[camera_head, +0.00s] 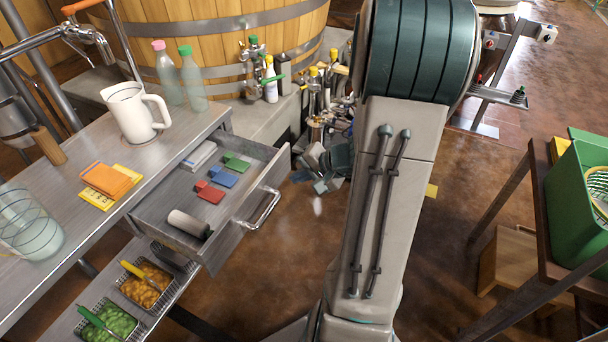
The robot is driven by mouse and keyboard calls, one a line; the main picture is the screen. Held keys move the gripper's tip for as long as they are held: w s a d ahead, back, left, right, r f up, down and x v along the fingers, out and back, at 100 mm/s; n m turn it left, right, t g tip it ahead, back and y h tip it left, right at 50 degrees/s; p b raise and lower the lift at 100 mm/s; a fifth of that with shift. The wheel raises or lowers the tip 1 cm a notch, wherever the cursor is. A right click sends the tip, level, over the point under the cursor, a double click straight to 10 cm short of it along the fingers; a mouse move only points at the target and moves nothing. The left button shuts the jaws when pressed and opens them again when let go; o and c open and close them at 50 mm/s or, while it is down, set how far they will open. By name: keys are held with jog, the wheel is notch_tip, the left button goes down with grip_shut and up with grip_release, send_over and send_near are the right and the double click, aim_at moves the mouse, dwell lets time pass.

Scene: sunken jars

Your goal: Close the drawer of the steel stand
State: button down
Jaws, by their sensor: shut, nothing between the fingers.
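The steel stand (60,215) is at the left, and its drawer (240,228) is pulled well out toward the right. A curved metal handle (262,208) is on the drawer's front. Inside lie red, blue and green pieces, a pale cylinder with a dark end, and a light stack at the back. My gripper (322,186) shows small beyond the drawer's front, to the right of the handle and apart from it in the picture. It is shut and empty. My own arm covers the middle right and hides part of the wrist.
Baskets of food (146,282) sit on the lower shelf. A wooden vat (220,30) and bottles are behind. A green crate (577,205) is at the right. Brown floor lies between.

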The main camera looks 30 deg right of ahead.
aim_at(264, 179)
jog(key=w+a+f, duration=0.2)
jog(key=w, duration=0.1)
jog(key=w+a+f, duration=0.1)
jog(key=w, duration=0.1)
jog(key=shift+w+a+f, duration=0.2)
jog(key=shift+a, duration=0.15)
jog(key=shift+w+a, duration=0.3)
jog(key=shift+w, duration=0.2)
jog(key=shift+b, duration=0.3)
